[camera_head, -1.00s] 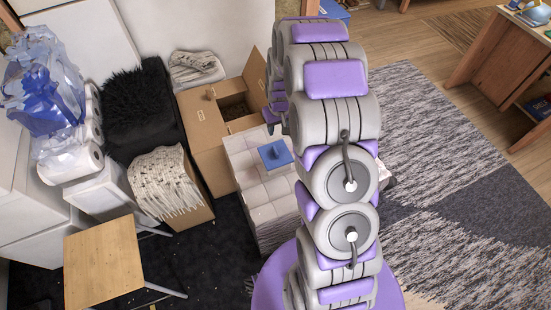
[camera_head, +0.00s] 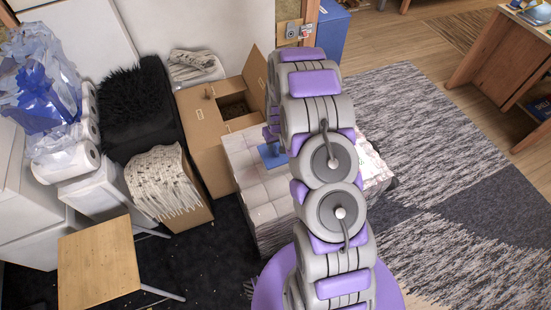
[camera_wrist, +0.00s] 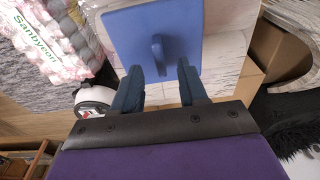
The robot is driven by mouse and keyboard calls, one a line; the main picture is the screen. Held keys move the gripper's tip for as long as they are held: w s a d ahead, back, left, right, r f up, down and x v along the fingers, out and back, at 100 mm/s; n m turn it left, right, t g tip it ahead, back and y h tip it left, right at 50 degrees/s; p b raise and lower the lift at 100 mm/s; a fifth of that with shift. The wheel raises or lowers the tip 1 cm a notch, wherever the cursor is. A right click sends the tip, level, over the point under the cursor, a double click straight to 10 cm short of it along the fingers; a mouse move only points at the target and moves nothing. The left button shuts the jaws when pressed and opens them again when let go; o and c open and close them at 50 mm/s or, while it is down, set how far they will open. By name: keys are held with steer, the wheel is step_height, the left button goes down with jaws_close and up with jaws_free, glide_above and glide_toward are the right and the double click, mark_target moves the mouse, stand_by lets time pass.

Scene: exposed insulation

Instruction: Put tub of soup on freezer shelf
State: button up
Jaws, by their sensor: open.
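A blue square thing with a raised loop handle (camera_wrist: 150,40) lies in front of my gripper in the wrist view. In the head view, the blue thing (camera_head: 270,157) sits on a white, padded-looking block, partly covered by my arm. I cannot tell for certain whether it is the tub of soup. My gripper (camera_wrist: 158,80) is open, with its two dark blue fingers apart on either side of the handle's line. Nothing is held between them. In the head view the fingers are mostly hidden by my arm. No freezer shelf can be made out.
The padded block (camera_head: 265,195) stands beside an open cardboard box (camera_head: 203,135). A wooden-topped stool (camera_head: 98,262), a box with a knitted cloth (camera_head: 163,188) and white rolls (camera_head: 68,160) are at left. A striped rug (camera_head: 425,130) lies on open floor at right.

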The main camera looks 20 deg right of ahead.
mark_target(276, 148)
step_height(276, 148, down, 3)
steer(key=shift+w, duration=0.15)
jaws_close()
stand_by(1.4)
